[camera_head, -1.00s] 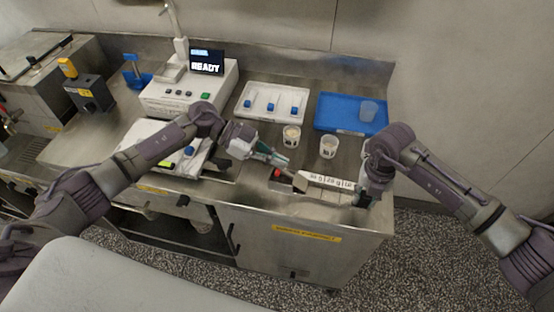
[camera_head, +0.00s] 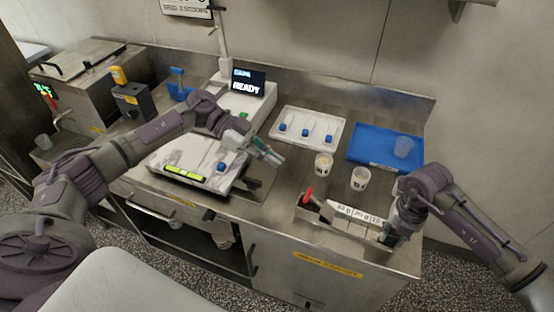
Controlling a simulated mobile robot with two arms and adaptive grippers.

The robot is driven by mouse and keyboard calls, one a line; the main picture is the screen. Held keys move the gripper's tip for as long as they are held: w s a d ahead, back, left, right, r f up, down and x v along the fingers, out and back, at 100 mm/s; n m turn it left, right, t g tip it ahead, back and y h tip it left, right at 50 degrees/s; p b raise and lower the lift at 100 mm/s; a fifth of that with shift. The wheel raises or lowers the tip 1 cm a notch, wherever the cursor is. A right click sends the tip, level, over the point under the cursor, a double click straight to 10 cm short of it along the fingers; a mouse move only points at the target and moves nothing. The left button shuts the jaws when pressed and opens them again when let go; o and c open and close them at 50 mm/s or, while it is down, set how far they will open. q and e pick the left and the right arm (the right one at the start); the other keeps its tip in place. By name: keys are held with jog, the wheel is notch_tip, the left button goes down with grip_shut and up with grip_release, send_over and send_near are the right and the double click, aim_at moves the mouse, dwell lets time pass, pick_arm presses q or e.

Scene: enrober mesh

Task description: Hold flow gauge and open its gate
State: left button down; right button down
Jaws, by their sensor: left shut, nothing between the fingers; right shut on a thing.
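The flow gauge (camera_head: 352,213) is a long pale trough with gram labels along its side, low over the front right of the steel counter. A red-tipped gate handle (camera_head: 308,194) stands up at its left end. I cannot tell how far the gate itself is open. My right gripper (camera_head: 388,231) is shut on the right end of the gauge, its fingers partly hidden by the wrist. My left gripper (camera_head: 274,156) is shut and empty, up and left of the red handle, apart from it.
Two small cups stand behind the gauge, one (camera_head: 324,164) left and one (camera_head: 360,179) right. A white tray (camera_head: 296,144) with blue-knobbed pieces and a blue tray (camera_head: 369,156) with a clear cup lie behind. A marble-patterned slab (camera_head: 181,157) lies below my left forearm.

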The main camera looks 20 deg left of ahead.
jog(key=c, duration=0.8)
grip_release()
jog(key=shift+o, duration=0.2)
notch_tip(320, 180, up, 12)
jog(key=shift+r, duration=0.15)
notch_tip(320, 180, up, 6)
jog(key=p, duration=0.2)
jog(key=shift+p, duration=0.35)
